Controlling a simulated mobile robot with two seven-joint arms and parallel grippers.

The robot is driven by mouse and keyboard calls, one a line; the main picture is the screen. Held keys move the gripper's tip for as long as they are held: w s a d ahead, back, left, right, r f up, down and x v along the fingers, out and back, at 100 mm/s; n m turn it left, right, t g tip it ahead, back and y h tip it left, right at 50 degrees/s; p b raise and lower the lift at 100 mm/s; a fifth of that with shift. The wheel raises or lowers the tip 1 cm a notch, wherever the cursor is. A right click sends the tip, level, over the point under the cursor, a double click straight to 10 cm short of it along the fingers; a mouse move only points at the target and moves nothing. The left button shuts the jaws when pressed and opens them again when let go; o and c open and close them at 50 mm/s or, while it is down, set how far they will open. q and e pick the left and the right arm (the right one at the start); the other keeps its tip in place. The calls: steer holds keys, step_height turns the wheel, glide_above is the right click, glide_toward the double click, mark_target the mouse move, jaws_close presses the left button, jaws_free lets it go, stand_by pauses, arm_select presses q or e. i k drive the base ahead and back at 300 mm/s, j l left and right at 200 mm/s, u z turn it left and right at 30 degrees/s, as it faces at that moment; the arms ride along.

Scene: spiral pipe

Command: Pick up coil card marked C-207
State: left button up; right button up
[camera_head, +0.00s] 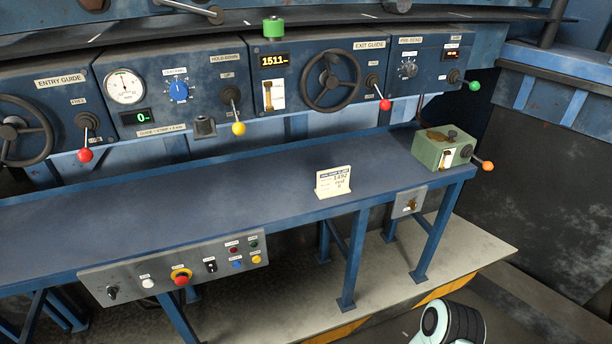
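A small white card (333,182) stands upright near the front edge of the blue workbench (190,212), right of its middle. It carries a dark header line and a few lines of dark writing. The writing is too small to read surely, and I cannot make out a C-207 mark on it. No other card stands on the bench. Neither of my grippers is in view. A rounded white and black part of my own arm (452,324) shows at the bottom edge, right of centre, well below the bench and away from the card.
A green box (441,152) with an orange-knobbed lever sits at the bench's right end. Behind the bench, a blue control panel (205,78) carries levers, handwheels and gauges. A grey button panel (185,268) hangs on the front edge. The bench top around the card is clear.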

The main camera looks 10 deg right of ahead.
mark_target(332, 182)
steer(key=i+l+u, duration=0.1)
steer(key=l+u, duration=0.75)
steer(key=i+l, duration=0.05)
steer(key=l, duration=0.05)
